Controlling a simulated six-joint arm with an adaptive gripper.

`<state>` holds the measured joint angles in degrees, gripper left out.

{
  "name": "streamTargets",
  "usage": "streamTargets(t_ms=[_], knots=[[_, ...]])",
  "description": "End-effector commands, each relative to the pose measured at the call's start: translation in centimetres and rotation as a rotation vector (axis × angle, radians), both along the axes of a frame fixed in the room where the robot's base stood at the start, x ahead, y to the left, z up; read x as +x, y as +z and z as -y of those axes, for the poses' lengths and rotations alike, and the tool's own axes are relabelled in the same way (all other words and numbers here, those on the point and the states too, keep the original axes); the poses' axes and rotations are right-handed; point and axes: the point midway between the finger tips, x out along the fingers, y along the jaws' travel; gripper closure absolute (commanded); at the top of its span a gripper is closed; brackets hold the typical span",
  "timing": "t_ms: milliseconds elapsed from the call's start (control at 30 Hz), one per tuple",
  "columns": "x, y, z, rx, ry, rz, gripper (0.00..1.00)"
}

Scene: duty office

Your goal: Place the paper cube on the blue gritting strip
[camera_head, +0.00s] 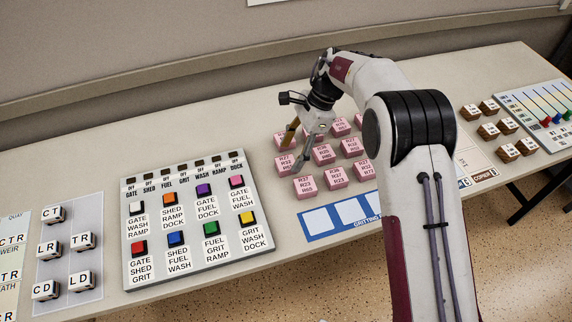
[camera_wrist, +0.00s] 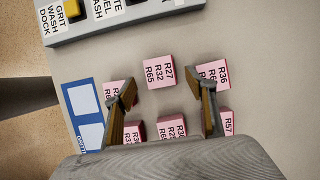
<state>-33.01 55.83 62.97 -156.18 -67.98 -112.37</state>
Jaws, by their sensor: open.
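Several pink paper cubes (camera_head: 304,187) with printed codes stand in rows on the table, right of the button panel. The blue gritting strip (camera_head: 307,237) lies flat in front of them, with white squares, and its right part is hidden by my arm. My gripper (camera_head: 297,145) is open above the left side of the cubes. In the wrist view my gripper (camera_wrist: 168,88) has its fingers spread, and one pink cube (camera_wrist: 160,72) shows in the gap beyond the tips. Nothing is held. The blue strip (camera_wrist: 65,85) shows at left there, its visible squares empty.
A grey button panel (camera_head: 135,277) with coloured buttons lies left of the cubes. White letter cubes (camera_head: 82,240) sit farther left. Brown-sided cubes (camera_head: 488,131) and a slider board (camera_head: 545,100) are at right. A wall (camera_head: 150,60) runs behind the table. Bare table lies behind the panel.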

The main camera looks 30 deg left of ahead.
Motion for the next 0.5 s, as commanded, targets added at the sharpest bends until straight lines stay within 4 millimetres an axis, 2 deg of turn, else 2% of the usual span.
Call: streamTargets(t_ms=[233, 500], knots=[[-0.7, -2.6, -0.7, -0.001, 0.0, -0.002, 0.44], [-0.9, -3.4, -1.0, 0.001, 0.0, 0.001, 0.44]])
